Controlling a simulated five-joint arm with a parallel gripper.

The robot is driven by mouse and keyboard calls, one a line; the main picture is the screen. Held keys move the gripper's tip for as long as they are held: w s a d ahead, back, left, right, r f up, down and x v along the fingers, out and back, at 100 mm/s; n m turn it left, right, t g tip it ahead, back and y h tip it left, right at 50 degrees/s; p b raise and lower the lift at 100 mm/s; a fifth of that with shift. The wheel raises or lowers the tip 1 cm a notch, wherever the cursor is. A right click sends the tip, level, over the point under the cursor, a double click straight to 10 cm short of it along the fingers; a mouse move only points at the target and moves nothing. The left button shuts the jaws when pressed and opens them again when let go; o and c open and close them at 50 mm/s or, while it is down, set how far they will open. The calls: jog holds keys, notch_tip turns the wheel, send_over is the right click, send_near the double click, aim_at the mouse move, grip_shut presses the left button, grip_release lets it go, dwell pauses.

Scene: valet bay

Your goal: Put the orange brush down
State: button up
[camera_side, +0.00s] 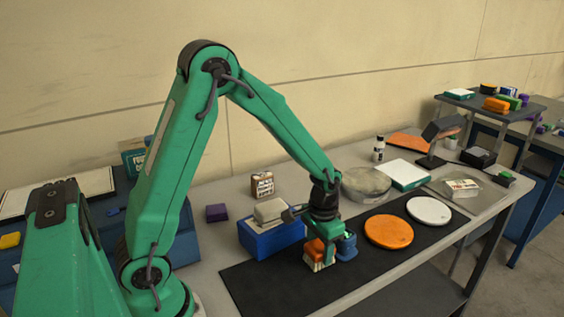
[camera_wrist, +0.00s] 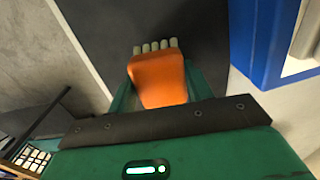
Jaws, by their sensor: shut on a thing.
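The orange brush (camera_side: 314,250) has an orange body and pale bristles. My gripper (camera_side: 323,246) is shut on it over the black mat (camera_side: 270,285), near the blue box. In the wrist view the orange brush (camera_wrist: 160,82) sits between the green jaws, with its row of pale bristle tufts pointing away from the gripper. The bristles are at or close to the mat; I cannot tell whether they touch it. Part of the brush is hidden by the jaws in the side view.
A blue box (camera_side: 270,239) with a grey block (camera_side: 270,210) on top stands just left of my gripper. A dark blue cup (camera_side: 347,246) is close on its right. An orange disc (camera_side: 388,231) and a white disc (camera_side: 429,210) lie farther right. The mat's front left is bare.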

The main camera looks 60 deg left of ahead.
aim_at(320, 245)
jog(key=shift+f, duration=0.75)
jog(key=shift+f, duration=0.1)
jog(key=o, duration=1)
notch_tip(320, 245, up, 12)
jog(key=shift+f, duration=0.1)
jog(key=shift+r, duration=0.25)
